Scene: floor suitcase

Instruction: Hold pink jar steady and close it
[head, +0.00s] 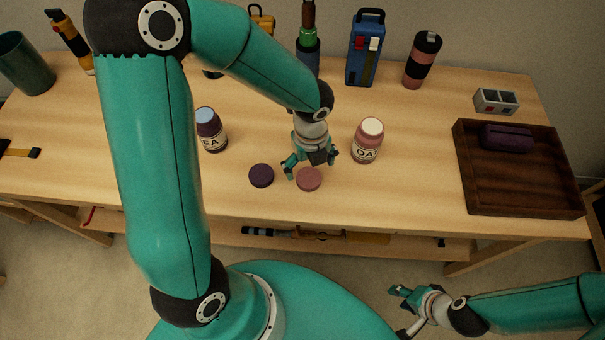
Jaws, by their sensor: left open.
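The pink jar (367,145) stands upright on the table, right of centre, with a pale top and a label reading "OA". It appears to have no lid on. A pink lid (309,180) lies flat on the table, left of the jar and nearer the front edge. My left gripper (311,168) is open and empty, pointing down just over the pink lid, its fingers spread to either side. I cannot tell whether it touches the lid. My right gripper (403,313) is open and empty, low in front of the table, away from the jar.
A purple jar (209,132) stands left, with a dark purple lid (261,175) near the pink one. A wooden tray (520,197) holding a purple case (507,138) is at right. A blue case (366,52) and a banded bottle (422,60) stand at the back.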

